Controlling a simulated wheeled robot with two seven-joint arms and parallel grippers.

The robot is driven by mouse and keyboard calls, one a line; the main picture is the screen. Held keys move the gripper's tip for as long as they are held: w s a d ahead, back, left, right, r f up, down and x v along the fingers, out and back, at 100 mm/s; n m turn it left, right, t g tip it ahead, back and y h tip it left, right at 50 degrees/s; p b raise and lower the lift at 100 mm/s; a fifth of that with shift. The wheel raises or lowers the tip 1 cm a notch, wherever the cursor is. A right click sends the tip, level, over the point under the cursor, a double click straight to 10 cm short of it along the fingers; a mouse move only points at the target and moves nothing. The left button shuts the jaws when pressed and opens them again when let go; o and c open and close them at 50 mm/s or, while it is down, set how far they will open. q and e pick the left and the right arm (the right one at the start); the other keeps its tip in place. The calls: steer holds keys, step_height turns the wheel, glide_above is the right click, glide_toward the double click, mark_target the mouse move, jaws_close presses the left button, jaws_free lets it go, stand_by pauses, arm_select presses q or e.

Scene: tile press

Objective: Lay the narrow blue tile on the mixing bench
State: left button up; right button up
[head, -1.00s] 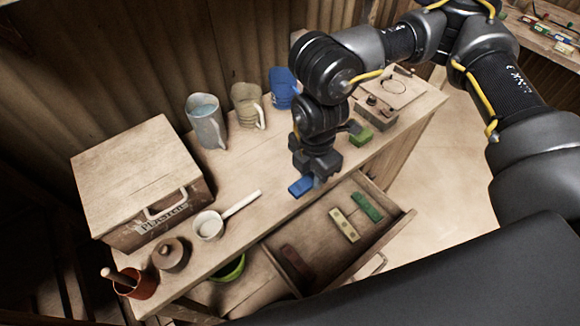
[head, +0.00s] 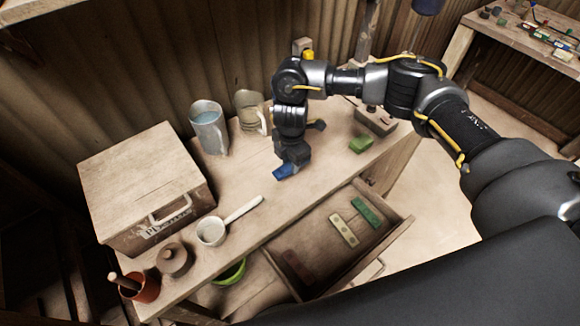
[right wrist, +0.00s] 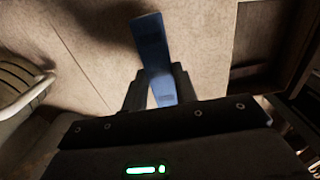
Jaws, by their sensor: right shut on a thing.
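The narrow blue tile (head: 285,171) is in my right gripper (head: 293,158), over the wooden bench top (head: 240,183) between the white ladle and the green block. The right wrist view shows the blue tile (right wrist: 152,48) shut between the two fingers (right wrist: 158,88), its long end sticking out past them. I cannot tell whether the tile touches the bench top. My left gripper is not in view.
An open drawer (head: 352,265) below holds a cream tile (head: 343,230), a green tile (head: 366,212) and a dark red tile. Jugs (head: 209,128), a wooden box (head: 140,180), a ladle (head: 213,231) and a green block (head: 361,144) stand on the bench.

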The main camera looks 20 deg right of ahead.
mark_target(290, 164)
steer(key=shift+w+f, duration=0.25)
steer(key=shift+f, duration=0.1)
step_height(290, 164, down, 3)
steer(key=shift+w+f, duration=0.1)
steer(key=shift+f, duration=0.15)
steer(key=o, duration=1)
